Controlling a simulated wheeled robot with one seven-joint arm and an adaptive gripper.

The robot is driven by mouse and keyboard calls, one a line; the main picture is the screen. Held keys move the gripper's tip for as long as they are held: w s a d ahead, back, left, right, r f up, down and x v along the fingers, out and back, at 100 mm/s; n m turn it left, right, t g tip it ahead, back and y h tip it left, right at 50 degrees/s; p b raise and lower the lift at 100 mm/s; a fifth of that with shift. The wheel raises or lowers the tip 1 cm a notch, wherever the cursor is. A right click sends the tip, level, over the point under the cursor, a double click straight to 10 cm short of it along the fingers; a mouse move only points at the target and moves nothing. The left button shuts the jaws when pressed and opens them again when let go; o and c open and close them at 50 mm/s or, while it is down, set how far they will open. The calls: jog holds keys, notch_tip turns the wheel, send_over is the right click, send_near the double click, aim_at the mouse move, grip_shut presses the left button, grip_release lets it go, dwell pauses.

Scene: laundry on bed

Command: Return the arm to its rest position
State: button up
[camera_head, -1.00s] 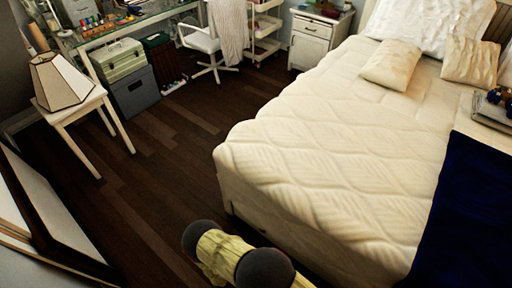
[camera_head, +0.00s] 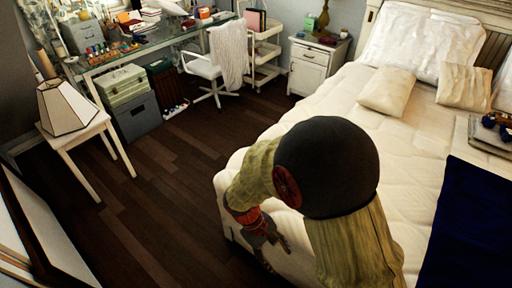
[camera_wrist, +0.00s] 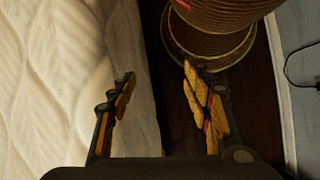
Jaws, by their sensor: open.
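My arm is raised and bent in front of the cream bed (camera_head: 408,150) in the head view. My gripper (camera_head: 272,248) hangs low from it, over the near left edge of the bed, partly hard to make out. In the wrist view my gripper (camera_wrist: 160,76) is open, its two orange-padded fingers well apart with nothing between them. There the bed (camera_wrist: 60,80) lies to the left of the fingers.
A round woven basket (camera_wrist: 222,18) stands on the dark floor beyond the fingers in the wrist view. A side table with a lamp (camera_head: 66,106) stands at the left. Dark floor (camera_head: 165,165) between it and the bed is clear.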

jog(key=s+d+r+m+t+y+p, duration=0.1)
jog(key=d+r, duration=0.3)
jog(key=r, duration=0.7)
jog(key=s+d+r+m+t+y+p, duration=0.1)
jog(key=s+d+r+m+t+y, duration=0.1)
jog(key=r, duration=0.9)
jog(key=s+d+r+m+t+y+p, duration=0.1)
jog(key=d+r+m+t, duration=0.4)
jog(key=r, duration=0.6)
jog(key=s+d+y, duration=0.1)
jog(key=s, duration=0.1)
jog(key=shift+s+d+p, duration=0.15)
jog(key=shift+s+p, duration=0.2)
jog(key=shift+p, duration=0.05)
